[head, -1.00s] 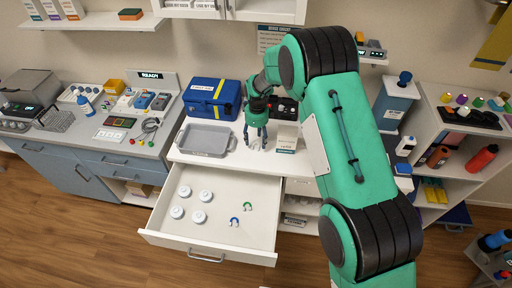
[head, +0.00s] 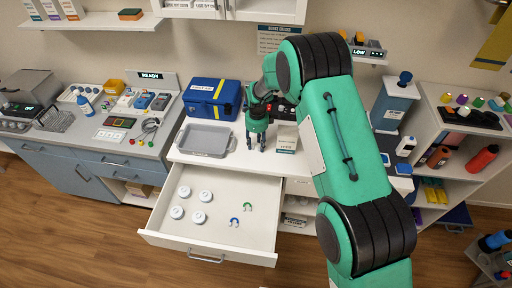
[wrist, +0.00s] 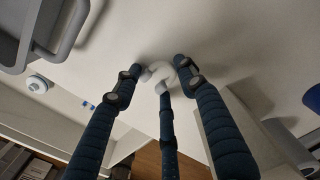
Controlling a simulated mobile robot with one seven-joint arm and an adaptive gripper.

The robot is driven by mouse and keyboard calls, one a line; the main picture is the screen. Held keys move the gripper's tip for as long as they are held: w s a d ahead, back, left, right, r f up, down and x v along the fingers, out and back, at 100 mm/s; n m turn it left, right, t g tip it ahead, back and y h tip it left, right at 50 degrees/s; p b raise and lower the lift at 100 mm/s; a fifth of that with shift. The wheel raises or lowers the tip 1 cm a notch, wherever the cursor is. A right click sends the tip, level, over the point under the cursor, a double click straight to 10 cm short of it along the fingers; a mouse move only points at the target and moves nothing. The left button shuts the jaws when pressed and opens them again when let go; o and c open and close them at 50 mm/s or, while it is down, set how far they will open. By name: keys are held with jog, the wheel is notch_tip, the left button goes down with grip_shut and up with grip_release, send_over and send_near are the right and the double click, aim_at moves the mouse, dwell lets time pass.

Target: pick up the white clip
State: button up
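The white clip (wrist: 159,72) is a small curved piece on the white counter top (head: 185,157). In the wrist view it lies between the fingertips of my gripper (wrist: 160,80). My gripper (head: 256,142) has dark blue fingers pointing down at the counter in the head view. The fingers are spread on both sides of the clip, with a third finger in front, so the gripper looks open. I cannot tell whether any finger touches the clip. In the head view the fingers hide the clip.
A grey tray (head: 204,151) lies left of my gripper, with a blue case (head: 211,97) behind it. A small box (head: 286,138) stands close on the right. The open drawer (head: 217,224) below holds several white round pieces, a blue clip (head: 233,221) and a green clip (head: 247,206).

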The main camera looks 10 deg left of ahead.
aim_at(257, 147)
jog(key=shift+r, duration=0.1)
jog(key=shift+c, duration=0.5)
jog(key=shift+r, duration=0.55)
jog(key=shift+s+d+r, duration=0.1)
jog(key=shift+s+r, duration=0.1)
jog(key=shift+r, duration=0.4)
jog(key=shift+s+d+r, duration=0.1)
jog(key=shift+s+r, duration=0.05)
jog(key=shift+r, duration=0.4)
jog(key=s+d, duration=0.3)
jog(key=s, duration=0.4)
jog(key=s+d+r, duration=0.1)
jog(key=s+d, duration=0.2)
jog(key=s, duration=0.4)
jog(key=shift+r+p, duration=0.2)
jog(key=shift+p, duration=0.2)
